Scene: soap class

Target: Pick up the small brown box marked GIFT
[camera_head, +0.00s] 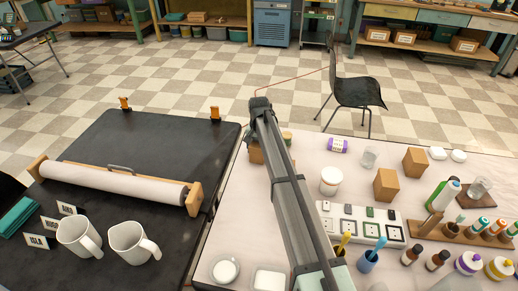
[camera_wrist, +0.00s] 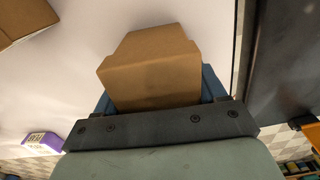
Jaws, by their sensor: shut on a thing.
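A small brown box (camera_wrist: 150,65) fills the space between the blue fingers of my gripper (camera_wrist: 160,98) in the wrist view. My gripper is shut on it. No GIFT marking shows on the faces in view. In the camera_head view, part of a brown box (camera_head: 256,154) shows beside my arm at the left side of the white table. My arm hides the rest of it and the fingers there. I cannot tell whether the box is clear of the table.
Two other brown boxes, one nearer (camera_head: 386,185) and one farther (camera_head: 415,162), stand to the right. A black table (camera_head: 150,145) adjoins at left.

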